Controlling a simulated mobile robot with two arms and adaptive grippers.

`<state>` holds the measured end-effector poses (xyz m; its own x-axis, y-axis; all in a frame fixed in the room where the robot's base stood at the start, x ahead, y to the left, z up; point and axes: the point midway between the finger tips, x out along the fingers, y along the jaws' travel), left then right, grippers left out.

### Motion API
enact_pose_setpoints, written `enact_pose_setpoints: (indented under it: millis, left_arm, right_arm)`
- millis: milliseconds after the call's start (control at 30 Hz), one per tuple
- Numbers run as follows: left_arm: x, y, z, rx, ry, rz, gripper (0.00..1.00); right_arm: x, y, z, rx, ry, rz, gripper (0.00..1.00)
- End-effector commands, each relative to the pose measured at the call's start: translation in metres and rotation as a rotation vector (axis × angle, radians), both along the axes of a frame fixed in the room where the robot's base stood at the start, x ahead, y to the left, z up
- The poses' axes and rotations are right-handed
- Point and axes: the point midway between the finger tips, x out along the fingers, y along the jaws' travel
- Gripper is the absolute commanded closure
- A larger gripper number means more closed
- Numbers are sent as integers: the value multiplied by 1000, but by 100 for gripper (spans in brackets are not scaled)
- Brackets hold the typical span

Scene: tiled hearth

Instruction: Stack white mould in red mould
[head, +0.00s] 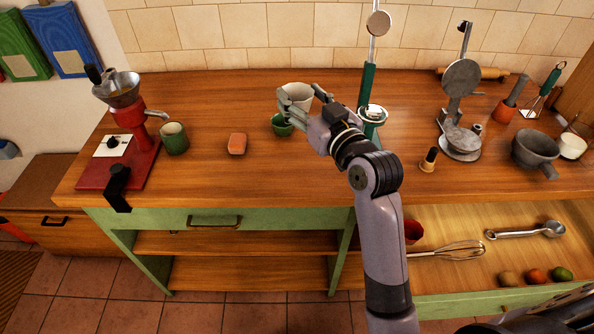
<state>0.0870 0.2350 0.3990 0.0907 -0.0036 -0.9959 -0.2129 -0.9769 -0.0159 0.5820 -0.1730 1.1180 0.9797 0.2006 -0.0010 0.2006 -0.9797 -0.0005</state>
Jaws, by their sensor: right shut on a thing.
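The white mould (299,91) is a small pale cup near the back middle of the wooden worktop. My right gripper (304,97) is shut on it, with its fingers partly covering the mould. I cannot tell whether the white mould touches the worktop. A red cup-shaped thing (413,231), which looks like the red mould, sits in the open drawer below the worktop, partly hidden behind my right forearm. My left gripper is not in view.
A small green mould (282,127) sits just below the white one in the picture. An orange block (237,144), green mug (174,138) and red grinder (131,125) stand left. A metal press (461,95) and grey pot (535,150) stand right. A whisk (455,250) lies in the drawer.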

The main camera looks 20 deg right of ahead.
Motion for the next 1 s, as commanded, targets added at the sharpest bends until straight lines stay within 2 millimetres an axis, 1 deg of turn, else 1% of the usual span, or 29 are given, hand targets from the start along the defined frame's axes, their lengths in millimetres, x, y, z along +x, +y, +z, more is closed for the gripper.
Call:
enact_pose_setpoints:
  millis: [300, 400, 467, 567, 600, 833, 900, 1000]
  left_arm:
    - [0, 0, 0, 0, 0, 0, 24]
    - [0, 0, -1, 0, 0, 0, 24]
    - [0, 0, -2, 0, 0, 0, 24]
    - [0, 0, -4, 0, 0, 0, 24]
    - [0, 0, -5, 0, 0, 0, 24]
    - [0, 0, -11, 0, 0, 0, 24]
    - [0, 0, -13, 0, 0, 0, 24]
    - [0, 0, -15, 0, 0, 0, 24]
  right_arm:
    - [1, 0, 2, 0, 0, 1, 74]
    - [1, 0, -6, 0, 2, 2, 74]
    - [1, 0, -17, 0, 6, 2, 74]
    - [1, 0, -42, 0, 9, 2, 74]
    - [1, 0, -53, 0, 9, 2, 74]
    - [0, 0, -115, -1, 7, 2, 74]
    - [1, 0, -130, -2, 6, 2, 74]
    - [0, 0, -146, -1, 3, 1, 74]
